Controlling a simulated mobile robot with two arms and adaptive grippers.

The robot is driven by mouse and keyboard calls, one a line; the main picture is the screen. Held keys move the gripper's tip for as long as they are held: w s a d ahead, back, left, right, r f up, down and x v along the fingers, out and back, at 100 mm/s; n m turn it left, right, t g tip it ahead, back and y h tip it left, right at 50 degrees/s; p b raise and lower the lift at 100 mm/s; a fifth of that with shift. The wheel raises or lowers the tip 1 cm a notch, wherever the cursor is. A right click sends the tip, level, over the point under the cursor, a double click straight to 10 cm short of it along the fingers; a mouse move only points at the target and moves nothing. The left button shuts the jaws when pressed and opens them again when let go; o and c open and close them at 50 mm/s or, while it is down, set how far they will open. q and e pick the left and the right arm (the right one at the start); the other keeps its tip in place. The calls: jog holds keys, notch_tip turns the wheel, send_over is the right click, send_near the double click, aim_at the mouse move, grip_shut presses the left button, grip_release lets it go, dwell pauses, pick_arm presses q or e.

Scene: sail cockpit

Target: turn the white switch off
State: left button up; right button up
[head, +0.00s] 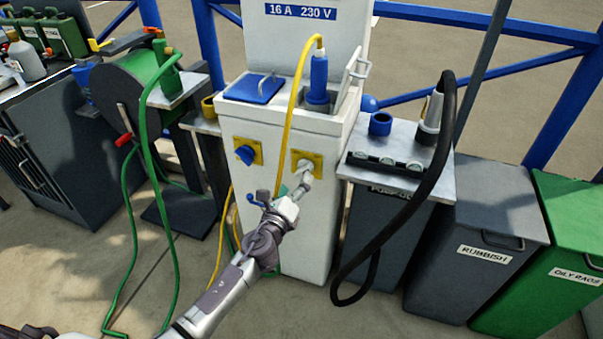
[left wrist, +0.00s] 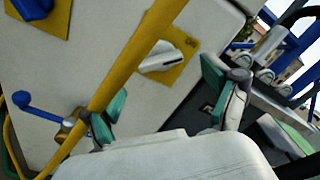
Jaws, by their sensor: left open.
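The white switch (head: 306,164) is a rotary knob on a yellow plate, on the front of the white power pedestal (head: 309,237). It also shows in the left wrist view (left wrist: 161,57), where its handle lies slanted across the plate. My left gripper (head: 294,189) is open in front of the pedestal, just below the switch in the head view. In the left wrist view its two green-padded fingers (left wrist: 160,100) stand wide apart, with the switch beyond the gap. No contact with the switch is visible. My right gripper is not in view.
A yellow cable (head: 287,110) hangs down the pedestal's front and crosses the left wrist view close by. A blue switch (head: 245,154) sits left of the white one. A blue-handled tap (left wrist: 38,105) is near the left finger. A black hose (head: 437,190) loops at right.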

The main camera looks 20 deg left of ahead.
aim_at(301, 173)
pick_arm(q)
jog(key=w, duration=0.4)
jog(key=shift+w+d+b, duration=0.1)
jog(key=shift+w+b, duration=0.05)
jog(key=shift+b, duration=0.2)
jog(key=shift+w, duration=0.5)
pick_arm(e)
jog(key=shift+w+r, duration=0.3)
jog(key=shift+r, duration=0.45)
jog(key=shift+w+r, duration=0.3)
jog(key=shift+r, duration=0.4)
pick_arm(q)
jog(key=c, duration=1.2)
jog(key=shift+o, duration=0.3)
